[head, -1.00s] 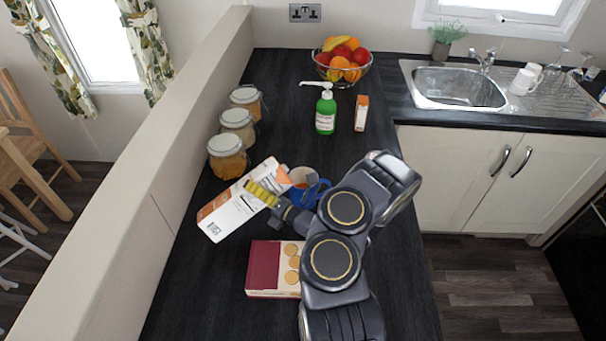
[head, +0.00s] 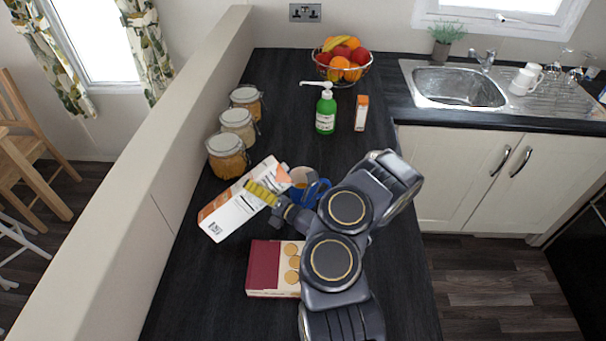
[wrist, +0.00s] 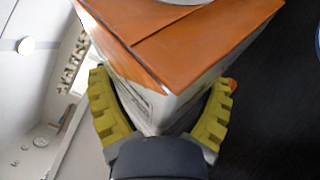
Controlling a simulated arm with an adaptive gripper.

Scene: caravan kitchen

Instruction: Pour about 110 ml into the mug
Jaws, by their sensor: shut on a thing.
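A white and orange carton (head: 232,217) is tilted, its orange top end towards the mug. My gripper (head: 262,192) is shut on the carton, with its yellow fingers around it. In the wrist view the fingers (wrist: 160,118) press on both sides of the carton (wrist: 185,40), and part of a pale cap shows at the top edge. The blue mug (head: 311,192) with a pale inside stands on the counter just right of the carton's top end. My arm hides part of the mug. Something orange-brown shows inside it. No stream of liquid is visible.
A red and cream box (head: 265,268) lies in front of the carton. Several glass jars (head: 227,155) line the left wall. A green pump bottle (head: 325,112), a small orange box (head: 361,113) and a fruit bowl (head: 343,68) stand farther back. The sink (head: 457,88) is at the back right.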

